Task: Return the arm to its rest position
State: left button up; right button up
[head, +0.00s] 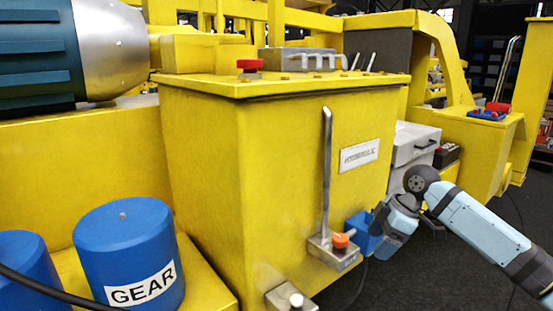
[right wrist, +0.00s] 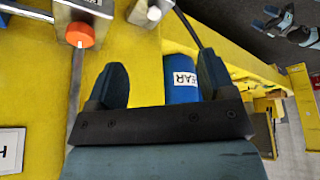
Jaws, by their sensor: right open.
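My right arm (head: 478,222) comes in from the right in the head view. My right gripper (head: 382,230) is beside the front of the yellow tank (head: 285,165), to the right of an orange knob (head: 341,240) and a tall metal lever (head: 326,170). In the right wrist view the right gripper (right wrist: 161,72) has its two dark fingers wide apart with nothing between them. The orange knob (right wrist: 80,35) is left of the fingers there, apart from them. A small grey-blue part (right wrist: 285,25) at the upper right looks like my left gripper; its jaws are unclear.
A blue drum marked GEAR (head: 130,255) stands on the yellow frame at lower left. It also shows beyond the fingers in the wrist view (right wrist: 181,78). A red knob (head: 250,65) is on the tank top. A grey box (head: 413,143) is behind the gripper. Dark floor (head: 430,275) is open at lower right.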

jog(key=s+a+f+m+t+y, duration=0.1)
jog(key=s+a+f+m+t, duration=0.2)
jog(key=f, duration=0.6)
jog(key=s+a+f+m+t, duration=0.15)
jog(key=s+a+f, duration=0.3)
jog(key=f, duration=0.45)
jog(key=s+a+f+m+t+y, duration=0.1)
jog(key=s+a+f+m, duration=0.2)
jog(key=f, duration=0.6)
pick_arm(q)
jog(key=shift+w, duration=0.4)
pick_arm(e)
jog(key=s+d+f+m+t+h, duration=0.2)
jog(key=s+d+f+m, duration=0.1)
jog(key=s, duration=0.8)
jog(key=s+d+f+m+t+h, duration=0.1)
jog(key=s+f, duration=0.4)
jog(key=s, duration=0.7)
jog(key=d+m+t, duration=0.1)
jog(key=d+m, duration=0.1)
jog(key=shift+d+f+t+h, duration=0.2)
jog(key=shift+d+t+h, duration=0.1)
jog(key=shift+t+h, duration=0.1)
